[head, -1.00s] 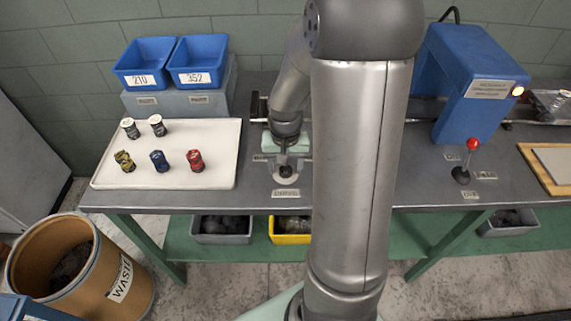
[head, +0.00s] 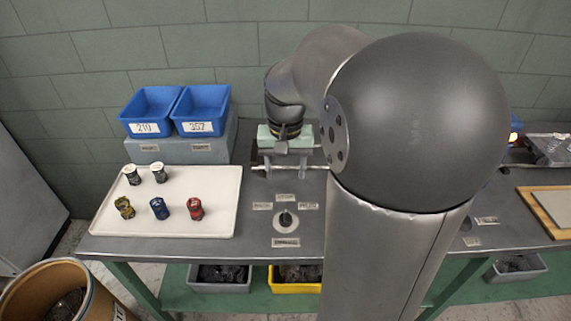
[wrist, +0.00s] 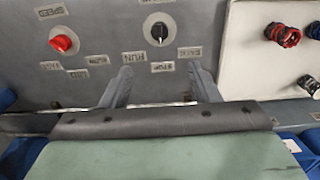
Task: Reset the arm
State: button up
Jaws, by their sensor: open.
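My gripper (head: 281,168) is raised at the back of the bench, above and behind the selector dial. In the wrist view its two fingers (wrist: 162,75) are spread apart with nothing between them. The round selector dial (head: 286,220) with a black knob sits on the grey bench, with small labels around it. The dial also shows in the wrist view (wrist: 160,33), beyond the fingertips and apart from them. My arm's large dark elbow fills the right middle of the head view and hides most of the blue machine.
A red knob (wrist: 62,43) shows in the wrist view. A waste drum (head: 40,295) stands at front left.

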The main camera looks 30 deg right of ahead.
jog(key=shift+r, duration=0.45)
jog(key=s+a+f+n, duration=0.3)
jog(key=s+a, duration=0.3)
jog(key=s, duration=0.1)
jog(key=s+a+f+n, duration=0.3)
jog(key=s+a, duration=0.3)
jog(key=s, duration=0.1)
jog(key=shift+s+a, duration=0.2)
jog(key=shift+s, duration=0.15)
jog(key=shift+r, duration=0.1)
